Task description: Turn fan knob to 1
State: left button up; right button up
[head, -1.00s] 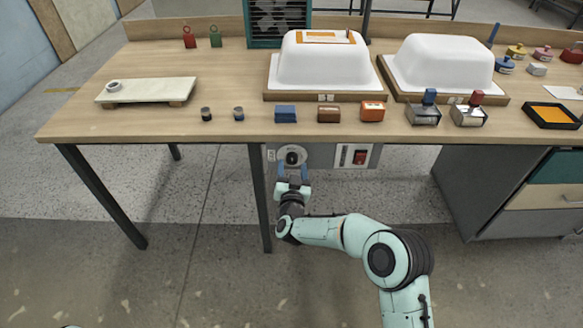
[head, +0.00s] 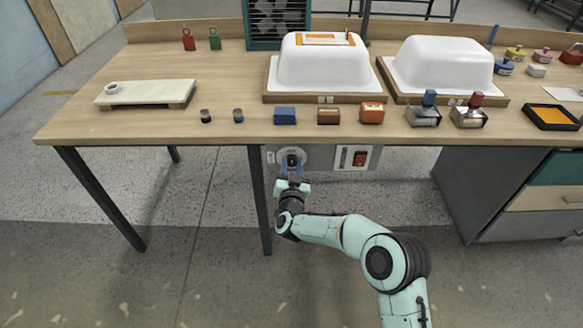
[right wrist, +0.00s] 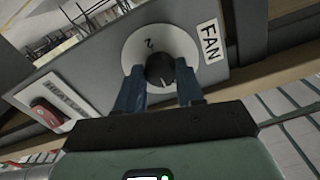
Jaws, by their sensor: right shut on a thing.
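The fan knob (right wrist: 160,69) is black and round, on a white dial plate (right wrist: 141,47) with a FAN label (right wrist: 208,41) beside it in the right wrist view. In the head view the dial (head: 291,156) is on the grey panel (head: 326,157) under the table's front edge. My right gripper (right wrist: 163,82) has its two blue fingers on either side of the knob and is shut on it. In the head view the right gripper (head: 293,174) reaches up to the dial from below. A numeral on the dial looks like a 2. My left gripper is not in view.
A red switch (head: 360,158) is on the same panel, right of the dial. A dark table leg (head: 259,200) stands just left of my right gripper. The fan (head: 279,22) stands at the table's back. White tub shells (head: 318,68) rest on the table.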

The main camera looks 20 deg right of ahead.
jog(key=m+b, duration=0.1)
jog(key=m, duration=0.3)
jog(key=m+b, duration=0.1)
jog(key=m, duration=0.7)
jog(key=shift+a, duration=0.1)
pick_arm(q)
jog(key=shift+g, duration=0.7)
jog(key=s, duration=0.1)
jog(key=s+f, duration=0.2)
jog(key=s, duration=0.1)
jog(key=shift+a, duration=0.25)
pick_arm(e)
jog(key=m, duration=0.5)
jog(key=shift+m, duration=0.4)
jog(key=o, duration=1)
jog(key=shift+o, duration=0.2)
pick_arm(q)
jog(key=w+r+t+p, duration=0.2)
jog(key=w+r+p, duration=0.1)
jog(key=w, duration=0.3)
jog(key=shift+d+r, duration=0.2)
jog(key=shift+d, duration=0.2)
pick_arm(e)
jog(key=v, duration=1.3)
jog(key=shift+s, duration=0.25)
